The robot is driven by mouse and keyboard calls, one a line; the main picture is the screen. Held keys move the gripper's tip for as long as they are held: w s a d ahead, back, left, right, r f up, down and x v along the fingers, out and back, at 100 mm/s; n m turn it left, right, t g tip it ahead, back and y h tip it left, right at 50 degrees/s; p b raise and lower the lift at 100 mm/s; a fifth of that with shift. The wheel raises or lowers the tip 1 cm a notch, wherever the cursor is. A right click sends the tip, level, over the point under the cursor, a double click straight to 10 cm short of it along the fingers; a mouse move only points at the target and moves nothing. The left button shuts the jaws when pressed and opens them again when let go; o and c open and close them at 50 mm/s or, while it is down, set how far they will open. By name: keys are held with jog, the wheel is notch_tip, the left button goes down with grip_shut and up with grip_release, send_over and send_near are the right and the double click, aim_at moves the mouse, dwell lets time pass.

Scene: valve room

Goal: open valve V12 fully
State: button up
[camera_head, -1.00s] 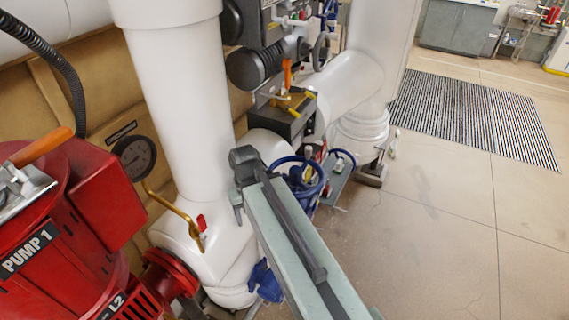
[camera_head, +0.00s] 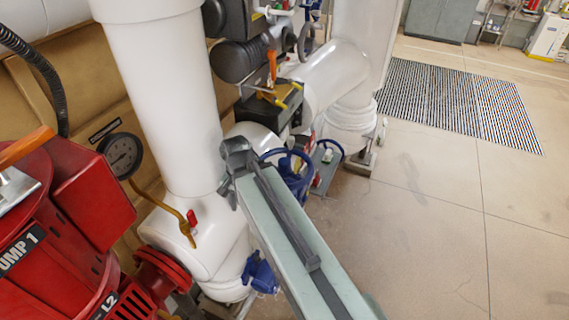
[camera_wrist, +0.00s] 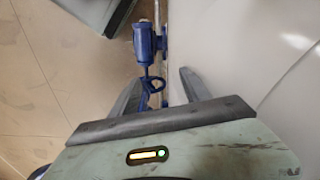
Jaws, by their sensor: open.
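No V12 label can be read, so I cannot tell which valve it is. In the head view, a blue handwheel (camera_head: 289,170) stands behind my arm and is partly hidden by it. A small blue valve body (camera_head: 259,273) sits low beside the white pipe's foot. The wrist view shows a blue fitting (camera_wrist: 147,42) with a thin blue loop (camera_wrist: 154,85) below it. My gripper (camera_wrist: 160,88) is open, its two fingers on either side of the loop in the picture. I cannot tell how far the loop is from them. The jaws are not clear in the head view.
A thick white pipe (camera_head: 165,100) and red Pump 1 (camera_head: 60,230) stand at left. The floor (camera_head: 430,220) at right is clear.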

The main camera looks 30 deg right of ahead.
jog(key=m, duration=0.8)
jog(key=shift+w, duration=0.2)
